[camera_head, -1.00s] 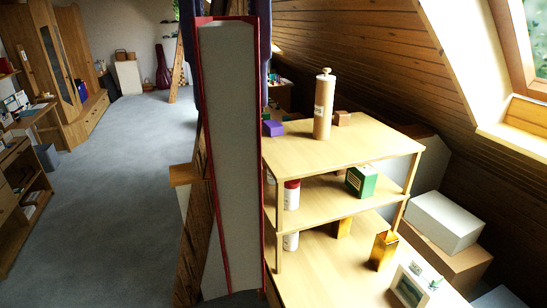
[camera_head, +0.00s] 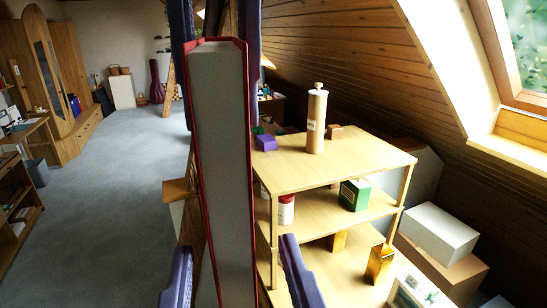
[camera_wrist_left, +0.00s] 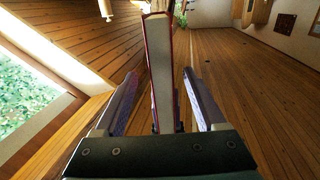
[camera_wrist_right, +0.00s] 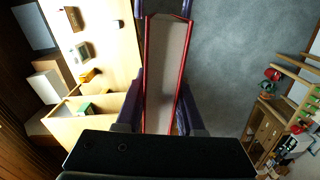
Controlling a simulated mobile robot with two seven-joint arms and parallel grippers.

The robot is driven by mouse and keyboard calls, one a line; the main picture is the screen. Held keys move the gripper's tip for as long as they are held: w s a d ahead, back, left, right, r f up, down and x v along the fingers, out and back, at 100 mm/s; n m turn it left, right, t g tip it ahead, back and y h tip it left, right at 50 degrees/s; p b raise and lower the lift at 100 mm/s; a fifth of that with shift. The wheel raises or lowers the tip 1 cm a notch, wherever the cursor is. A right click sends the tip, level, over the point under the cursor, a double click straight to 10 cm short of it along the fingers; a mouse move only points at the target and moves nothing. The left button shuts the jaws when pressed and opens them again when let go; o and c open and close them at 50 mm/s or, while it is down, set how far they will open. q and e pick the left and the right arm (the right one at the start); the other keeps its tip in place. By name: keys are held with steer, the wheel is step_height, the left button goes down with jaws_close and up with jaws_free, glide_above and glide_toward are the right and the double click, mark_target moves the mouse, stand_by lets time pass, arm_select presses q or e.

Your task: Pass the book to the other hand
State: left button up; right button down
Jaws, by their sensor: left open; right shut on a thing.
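The book (camera_head: 219,150) has red covers and a pale page edge. It stands upright in the middle of the head view and also shows in the left wrist view (camera_wrist_left: 160,60) and the right wrist view (camera_wrist_right: 166,70). My right gripper (camera_head: 215,50) is shut on the book's upper part, one finger along each cover. My left gripper (camera_head: 236,245) is open around the book's lower part. In the left wrist view its fingers (camera_wrist_left: 160,80) stand on both sides of the book with visible gaps. The book hides part of both grippers.
A wooden shelf unit (camera_head: 350,165) stands right behind the book, with a pepper mill (camera_head: 316,125), a purple box (camera_head: 265,142) and a green box (camera_head: 354,194) on it. A white box (camera_head: 438,233) is further right. Open grey floor (camera_head: 110,170) lies left.

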arm_select(q)
steer(key=w, duration=0.2)
steer(key=w+a, duration=0.1)
steer(key=w, duration=0.4)
steer(key=shift+a, duration=0.25)
jaws_close()
arm_select(e)
steer(key=shift+a, duration=0.1)
arm_select(q)
steer(key=shift+d, duration=0.1)
arm_select(e)
steer(key=shift+c, duration=2.2)
jaws_free()
